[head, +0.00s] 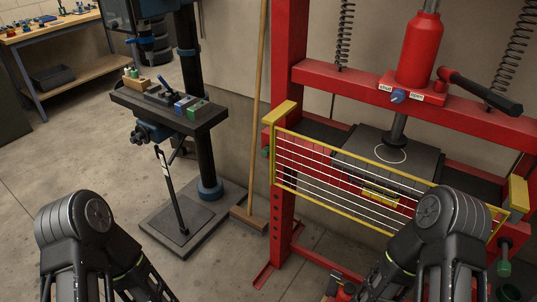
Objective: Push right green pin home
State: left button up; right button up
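The right green pin (504,267) shows at the right edge of the red press, below the right yellow bracket (518,195). Its green grip is at the near end and a grey shank shows behind it. How deep it sits cannot be told. Another green pin (265,152) shows at the left post, partly hidden by the guard's left end. My two arms come in at the bottom, and the right arm's elbow stands left of the right pin. Both forearms run down out of the picture, so neither gripper is in view.
The yellow-framed wire guard (340,180) spans the press front. The red bottle jack (420,50) and its black-gripped lever (480,92) are above. A drill press table (170,112), a broom (257,120) and a workbench (60,30) stand left.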

aim_at(505, 267)
jog(key=z, duration=1.9)
